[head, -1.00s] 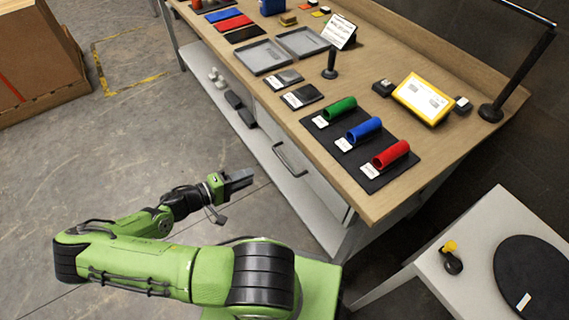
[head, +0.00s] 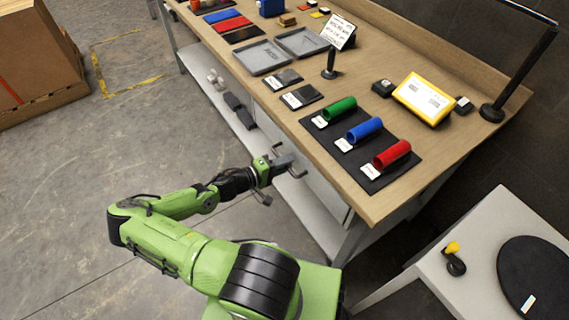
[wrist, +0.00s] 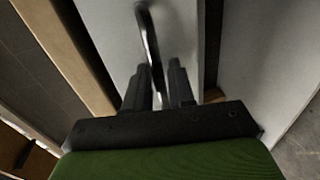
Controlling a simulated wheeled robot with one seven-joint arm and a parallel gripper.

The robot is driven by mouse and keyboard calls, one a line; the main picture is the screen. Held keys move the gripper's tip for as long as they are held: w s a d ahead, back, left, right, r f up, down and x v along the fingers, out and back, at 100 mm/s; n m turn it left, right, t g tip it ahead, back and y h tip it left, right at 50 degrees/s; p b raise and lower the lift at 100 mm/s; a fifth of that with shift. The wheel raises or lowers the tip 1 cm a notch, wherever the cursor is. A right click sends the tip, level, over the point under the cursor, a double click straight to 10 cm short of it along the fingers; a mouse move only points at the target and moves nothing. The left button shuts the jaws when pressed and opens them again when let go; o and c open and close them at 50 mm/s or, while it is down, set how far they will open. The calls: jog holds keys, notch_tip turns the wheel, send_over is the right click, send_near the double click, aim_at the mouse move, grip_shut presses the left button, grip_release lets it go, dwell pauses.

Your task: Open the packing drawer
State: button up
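The packing drawer is a light grey front (head: 325,192) under the right part of the wooden bench; it also shows in the wrist view (wrist: 112,35). Its dark bar handle (wrist: 148,40) stands out from the front. My gripper (head: 285,160) is at the drawer handle, which it partly hides in the head view. In the wrist view the two dark fingers (wrist: 163,80) are apart, with the near end of the handle in the gap between them. I cannot tell whether the fingers touch it. The drawer looks closed.
The bench top (head: 300,120) carries green, blue and red tubes on a dark mat, grey trays and a yellow-framed display (head: 424,98). A lower shelf (head: 222,100) holds dark items. A white side table (head: 470,270) stands at right.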

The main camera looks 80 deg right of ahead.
grip_shut()
